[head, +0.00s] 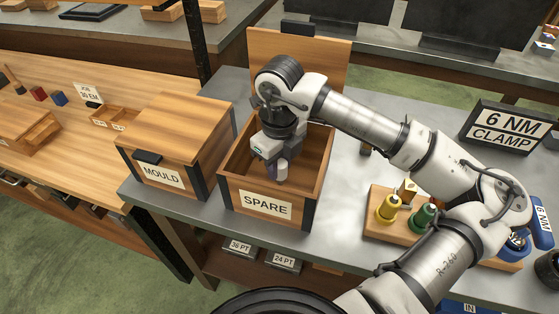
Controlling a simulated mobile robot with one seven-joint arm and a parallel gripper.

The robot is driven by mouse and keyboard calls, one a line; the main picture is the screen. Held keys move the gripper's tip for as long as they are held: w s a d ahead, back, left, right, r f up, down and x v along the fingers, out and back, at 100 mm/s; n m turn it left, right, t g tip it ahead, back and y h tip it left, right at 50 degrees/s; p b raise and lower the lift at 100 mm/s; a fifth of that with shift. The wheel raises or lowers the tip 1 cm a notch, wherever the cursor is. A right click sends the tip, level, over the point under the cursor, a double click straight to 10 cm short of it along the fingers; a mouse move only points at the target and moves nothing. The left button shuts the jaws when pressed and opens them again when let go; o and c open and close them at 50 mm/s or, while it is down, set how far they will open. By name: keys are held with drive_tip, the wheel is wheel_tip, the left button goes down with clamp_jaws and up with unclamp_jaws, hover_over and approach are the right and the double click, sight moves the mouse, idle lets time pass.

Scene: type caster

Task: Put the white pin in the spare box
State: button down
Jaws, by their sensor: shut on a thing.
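The spare box (265,206) is an open wooden box with dark corner strips and a SPARE label, standing on the grey bench with its lid raised behind it. My gripper (276,174) points down into the box's opening, above its floor. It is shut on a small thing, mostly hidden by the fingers. Pale and purplish patches show at the fingertips, but I cannot make out the thing's shape or confirm that it is the white pin. No other white pin is clearly visible.
A closed MOULD box (161,177) stands just left of the spare box. To the right, a wooden board (378,225) holds yellow (388,208) and green (423,216) pieces. A 6 NM CLAMP sign (505,128) stands farther right. My arm crosses above the bench.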

sight(280, 162)
drive_tip(key=shift+f+b, duration=0.2)
drive_tip(key=shift+b, duration=0.1)
drive_tip(key=c, duration=1.1)
unclamp_jaws()
drive_tip(key=shift+r, duration=0.1)
drive_tip(key=shift+r, duration=0.1)
drive_tip(key=shift+r+p, duration=0.2)
drive_tip(key=shift+p, duration=0.2)
wheel_tip(280, 162, up, 12)
drive_tip(key=b, duration=0.2)
drive_tip(key=shift+f, duration=0.15)
